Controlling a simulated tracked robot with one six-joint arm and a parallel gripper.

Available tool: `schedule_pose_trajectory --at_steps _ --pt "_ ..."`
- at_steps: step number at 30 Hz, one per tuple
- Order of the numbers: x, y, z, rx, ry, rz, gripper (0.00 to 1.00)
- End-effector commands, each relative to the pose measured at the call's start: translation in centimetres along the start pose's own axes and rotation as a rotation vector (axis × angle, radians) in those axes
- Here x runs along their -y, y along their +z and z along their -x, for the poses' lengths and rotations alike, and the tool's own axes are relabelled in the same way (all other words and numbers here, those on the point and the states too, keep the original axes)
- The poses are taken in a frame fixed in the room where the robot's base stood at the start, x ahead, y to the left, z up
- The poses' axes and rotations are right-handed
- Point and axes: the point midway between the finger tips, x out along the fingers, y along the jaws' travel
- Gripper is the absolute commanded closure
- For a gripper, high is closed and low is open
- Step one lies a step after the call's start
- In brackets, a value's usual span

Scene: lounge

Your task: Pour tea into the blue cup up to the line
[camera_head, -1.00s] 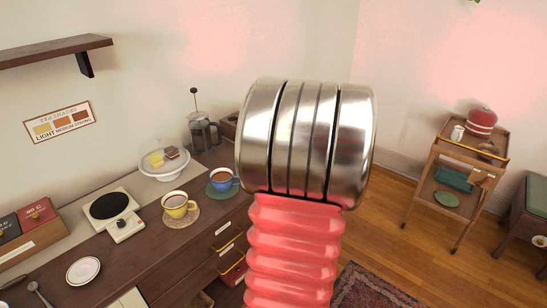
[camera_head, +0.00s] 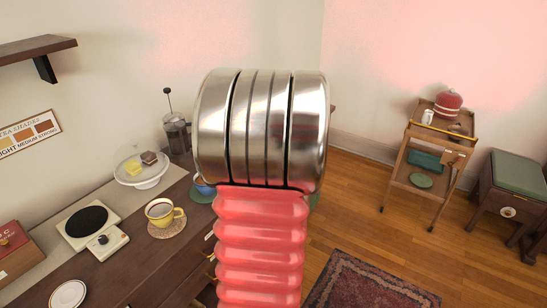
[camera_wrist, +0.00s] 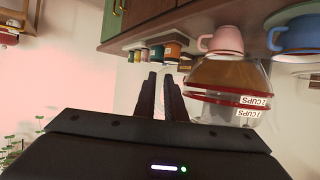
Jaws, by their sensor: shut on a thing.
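The wrist view appears upside down. In it my gripper (camera_wrist: 161,97) is closed beside a clear glass jug (camera_wrist: 228,72) of brown tea with red bands and cup-measure labels. It seems to hold the jug by its handle, but the grip itself is unclear. The blue cup (camera_wrist: 296,36) shows at the upper right of the wrist view, near the jug. In the head view only a sliver of the blue cup (camera_head: 203,188) shows, left of my arm. Its fill line is not visible. My gripper and the jug are hidden behind my arm there.
A pink cup (camera_wrist: 222,38) is close to the jug in the wrist view. On the counter are a yellow cup (camera_head: 160,212) on a coaster, a scale (camera_head: 90,228), a cake stand (camera_head: 146,182) and a French press (camera_head: 176,135). A wooden trolley (camera_head: 418,180) stands right, across open floor.

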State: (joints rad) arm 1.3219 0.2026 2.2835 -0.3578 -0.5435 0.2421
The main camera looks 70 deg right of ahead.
Motion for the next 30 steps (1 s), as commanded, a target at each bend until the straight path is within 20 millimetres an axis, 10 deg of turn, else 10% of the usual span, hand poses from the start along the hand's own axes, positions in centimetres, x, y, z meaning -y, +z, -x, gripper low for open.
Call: schedule_pose_trajectory --at_steps 30 --pt "0.1 1.5 -0.7 -0.003 0.004 0.015 1.00"
